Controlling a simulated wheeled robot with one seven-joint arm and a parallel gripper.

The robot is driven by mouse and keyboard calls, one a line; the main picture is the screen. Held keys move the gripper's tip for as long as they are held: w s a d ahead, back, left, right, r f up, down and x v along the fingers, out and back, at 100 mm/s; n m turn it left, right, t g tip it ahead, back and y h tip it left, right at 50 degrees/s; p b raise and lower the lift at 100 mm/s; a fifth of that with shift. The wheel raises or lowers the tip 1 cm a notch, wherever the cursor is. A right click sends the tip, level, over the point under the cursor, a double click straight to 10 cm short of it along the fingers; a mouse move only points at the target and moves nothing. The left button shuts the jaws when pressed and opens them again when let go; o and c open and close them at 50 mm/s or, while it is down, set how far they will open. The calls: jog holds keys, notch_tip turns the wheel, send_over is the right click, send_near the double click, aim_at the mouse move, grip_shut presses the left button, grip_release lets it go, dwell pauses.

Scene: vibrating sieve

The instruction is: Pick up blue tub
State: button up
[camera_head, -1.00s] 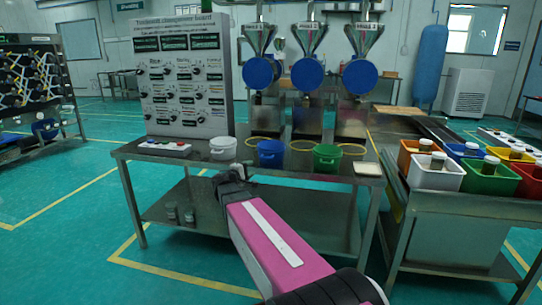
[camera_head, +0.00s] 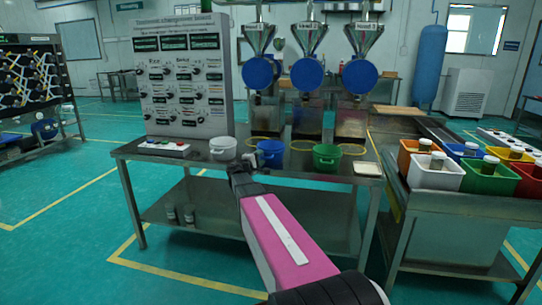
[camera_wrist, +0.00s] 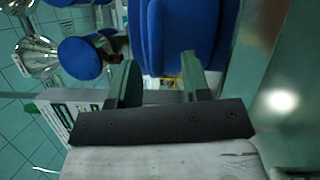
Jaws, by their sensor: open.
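The blue tub (camera_head: 271,154) stands upright on the metal table, between the white tub (camera_head: 222,148) and the green tub (camera_head: 327,158). My gripper (camera_head: 238,165) is at the table's front edge, just left of and in front of the blue tub. In the wrist view the two dark fingers (camera_wrist: 158,78) are apart with a gap between them. The blue tub (camera_wrist: 182,35) fills the top middle of that view, beyond the fingertips and toward the right finger. I cannot tell whether a finger touches it.
The metal table (camera_head: 205,170) also holds a button panel (camera_head: 163,148), a tall board (camera_head: 183,80) and a cream tray (camera_head: 367,169). Blue-capped hoppers (camera_head: 307,74) stand behind the tubs. Coloured bins (camera_head: 433,171) fill a bench at right.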

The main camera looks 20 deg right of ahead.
jog(key=shift+x, duration=0.8)
grip_shut()
jog(key=shift+r, duration=0.1)
